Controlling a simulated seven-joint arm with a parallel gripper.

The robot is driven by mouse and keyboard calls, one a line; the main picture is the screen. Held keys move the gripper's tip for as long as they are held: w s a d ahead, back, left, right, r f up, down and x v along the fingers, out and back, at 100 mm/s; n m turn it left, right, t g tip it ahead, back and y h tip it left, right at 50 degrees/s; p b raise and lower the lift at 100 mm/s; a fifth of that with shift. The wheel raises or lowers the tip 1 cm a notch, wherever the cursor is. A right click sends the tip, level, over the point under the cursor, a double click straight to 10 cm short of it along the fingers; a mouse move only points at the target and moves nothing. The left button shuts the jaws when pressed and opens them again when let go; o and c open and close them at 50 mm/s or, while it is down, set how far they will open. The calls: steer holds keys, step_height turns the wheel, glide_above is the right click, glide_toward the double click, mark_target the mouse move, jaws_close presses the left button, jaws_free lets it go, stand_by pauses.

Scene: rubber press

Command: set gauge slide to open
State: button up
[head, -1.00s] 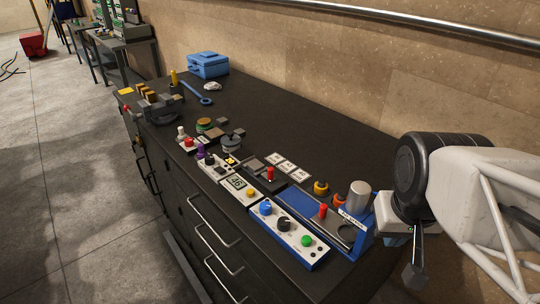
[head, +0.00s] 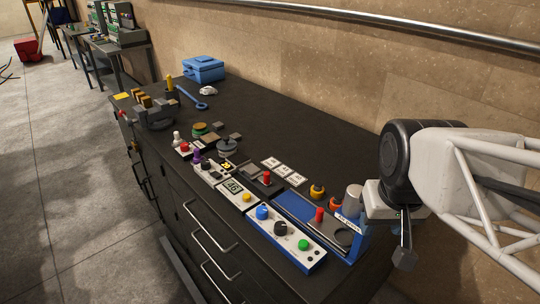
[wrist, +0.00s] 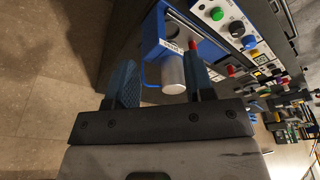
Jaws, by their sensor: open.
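Two red-knobbed sliders show in the head view. One red knob (head: 266,178) stands on a dark slotted block beside white cards. The other red knob (head: 320,215) stands on the blue-framed press unit (head: 291,204). I cannot tell from the labels which is the gauge slide. My gripper (head: 404,258) is at the right, beside the press unit's right end and apart from both knobs. In the wrist view my gripper (wrist: 158,75) is open, its blue-padded fingers apart with nothing held. The press's grey cylinder (wrist: 173,73) shows between and beyond the fingers.
A control box (head: 286,238) with blue, black and green knobs lies at the bench's front edge. A grey cylinder (head: 353,200) and two orange-topped parts (head: 317,192) stand near the gripper. A blue case (head: 203,69) is at the back. The right rear bench top is clear.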

steer(key=w+a+n, duration=0.2)
steer(key=w+a, duration=0.2)
steer(key=w, duration=0.6)
steer(key=n+g, duration=0.2)
steer(key=n, duration=0.2)
glide_above(267, 172)
steer(key=f, duration=1)
steer(key=shift+s+d+f, duration=0.15)
steer(key=shift+s+d, duration=0.05)
steer(key=shift+s, duration=0.1)
steer(key=shift+w+a+f+n, duration=0.2)
steer(key=shift+a+n, duration=0.05)
steer(key=shift+n, duration=0.05)
steer(key=shift+f, duration=0.1)
steer(key=shift+f, duration=3.8)
jaws_close()
